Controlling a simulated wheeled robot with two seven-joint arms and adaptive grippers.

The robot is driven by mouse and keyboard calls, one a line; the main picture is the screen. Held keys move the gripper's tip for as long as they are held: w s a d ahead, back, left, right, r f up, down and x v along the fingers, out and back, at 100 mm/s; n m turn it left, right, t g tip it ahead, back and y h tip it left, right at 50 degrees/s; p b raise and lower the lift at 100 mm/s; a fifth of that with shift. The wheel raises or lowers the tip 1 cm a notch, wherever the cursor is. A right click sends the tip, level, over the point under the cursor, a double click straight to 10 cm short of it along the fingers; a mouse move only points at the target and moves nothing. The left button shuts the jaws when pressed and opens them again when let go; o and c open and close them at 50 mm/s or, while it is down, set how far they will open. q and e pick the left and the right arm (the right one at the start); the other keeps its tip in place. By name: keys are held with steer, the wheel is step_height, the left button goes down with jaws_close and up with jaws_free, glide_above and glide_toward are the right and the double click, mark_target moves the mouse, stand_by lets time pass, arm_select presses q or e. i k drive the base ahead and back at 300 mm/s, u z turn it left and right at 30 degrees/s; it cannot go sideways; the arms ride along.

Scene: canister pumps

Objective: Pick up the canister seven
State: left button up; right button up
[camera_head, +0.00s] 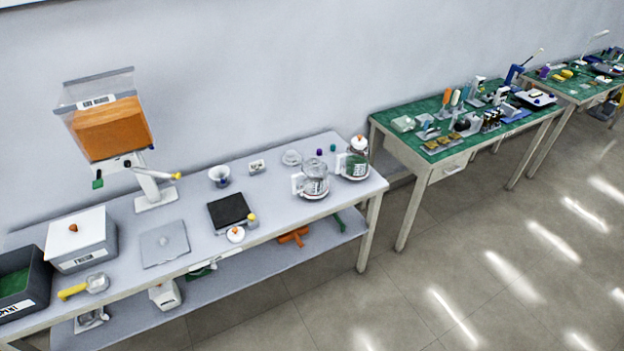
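I cannot pick out a canister marked seven; no number is legible at this size. Two clear glass vessels with white handles stand upright at the right end of the near table, one nearer (314,182) and one farther (355,162) with a white lid and orange knob. Whether either is a canister cannot be told. Small upright orange (446,97) and white (455,98) items stand on the second table. Neither of my grippers is in view.
The near white table (285,205) carries an orange-filled hopper (110,128), a white-lidded box (80,240), a dark bin (22,282) and a black-topped scale (229,211). A green-topped table (395,117) stands farther right. The floor (470,265) in front is clear.

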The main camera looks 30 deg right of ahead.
mark_target(315, 182)
steer(key=u, duration=0.1)
steer(key=k, duration=0.4)
steer(key=z, duration=0.7)
steer(key=i, duration=1.55)
steer(key=u, duration=0.45)
